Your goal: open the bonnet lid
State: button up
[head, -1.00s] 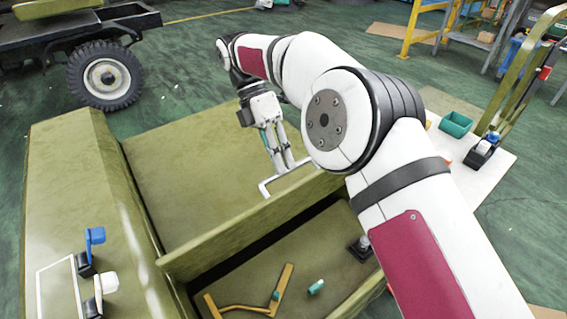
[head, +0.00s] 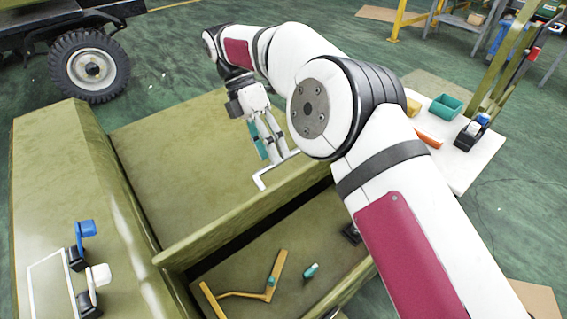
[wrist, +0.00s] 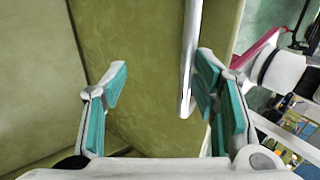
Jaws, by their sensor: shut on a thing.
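The olive bonnet lid (head: 185,150) is a broad flat panel with an upright edge strip beside the dark gap of the open bay (head: 290,265). A white angled handle (head: 267,178) shows at the lid by that edge. My gripper (head: 272,150) is at the handle, its fingers pointing down to it. In the wrist view the handle (wrist: 190,45) is a white bar running close to the right finger's teal pad, with a gap showing towards the left finger. The exact contact is partly hidden there. The lid (wrist: 135,50) fills the space behind the fingers.
A yellow bracket (head: 275,283) and a small teal-and-white piece (head: 311,270) lie in the bay. Blue (head: 84,228) and white (head: 98,275) levers stand on the left body panel.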

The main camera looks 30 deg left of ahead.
jog(key=shift+s+f, duration=0.2)
jog(key=shift+f, duration=0.1)
